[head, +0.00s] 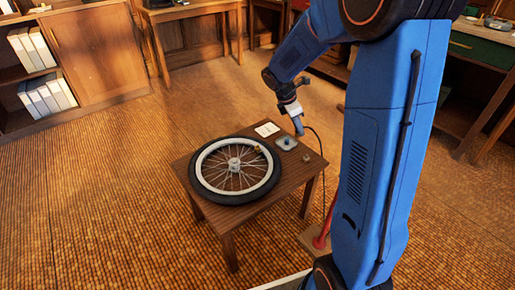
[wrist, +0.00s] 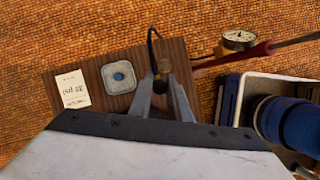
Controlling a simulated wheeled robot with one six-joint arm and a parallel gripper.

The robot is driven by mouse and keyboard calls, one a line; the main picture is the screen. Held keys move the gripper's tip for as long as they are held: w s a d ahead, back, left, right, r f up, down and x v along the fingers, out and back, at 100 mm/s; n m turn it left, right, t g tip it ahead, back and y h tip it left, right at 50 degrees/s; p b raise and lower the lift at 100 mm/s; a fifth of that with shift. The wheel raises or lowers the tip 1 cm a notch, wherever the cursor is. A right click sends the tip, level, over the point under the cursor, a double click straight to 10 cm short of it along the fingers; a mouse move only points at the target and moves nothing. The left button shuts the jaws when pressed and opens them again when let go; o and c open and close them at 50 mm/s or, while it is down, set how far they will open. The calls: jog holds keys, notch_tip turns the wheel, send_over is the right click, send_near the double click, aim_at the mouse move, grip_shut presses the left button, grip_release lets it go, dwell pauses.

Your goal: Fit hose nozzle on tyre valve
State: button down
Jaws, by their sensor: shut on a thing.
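The spoked wheel with its black tyre (head: 203,187) lies flat on a small wooden table (head: 240,215). A small tan piece (head: 257,148) at the wheel's upper right rim may be the valve; it is too small to tell. My gripper (head: 298,126) is above the table's far right part, right of the wheel and apart from it. In the wrist view my gripper (wrist: 162,88) is shut on the dark hose nozzle (wrist: 160,86), with the black hose (wrist: 150,45) running away from it. The wheel is out of the wrist view.
A white card (wrist: 70,90) with writing and a grey pad (wrist: 119,77) with a blue middle lie on the table. A small brown round thing (head: 306,158) lies near its right edge. A red pump (head: 322,240) stands beside the table; a gauge (wrist: 239,40) shows there.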

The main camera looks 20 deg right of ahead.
jog(key=shift+w+a, duration=0.95)
jog(key=shift+a, duration=1.55)
jog(key=shift+w+a, duration=0.95)
jog(key=shift+a, duration=1.55)
jog(key=shift+w+a, duration=0.95)
jog(key=shift+a, duration=1.55)
jog(key=shift+f, duration=2.1)
jog(key=shift+f, duration=1.3)
jog(key=c, duration=1.6)
grip_release()
jog(key=v, duration=1.7)
jog(key=shift+r, duration=0.3)
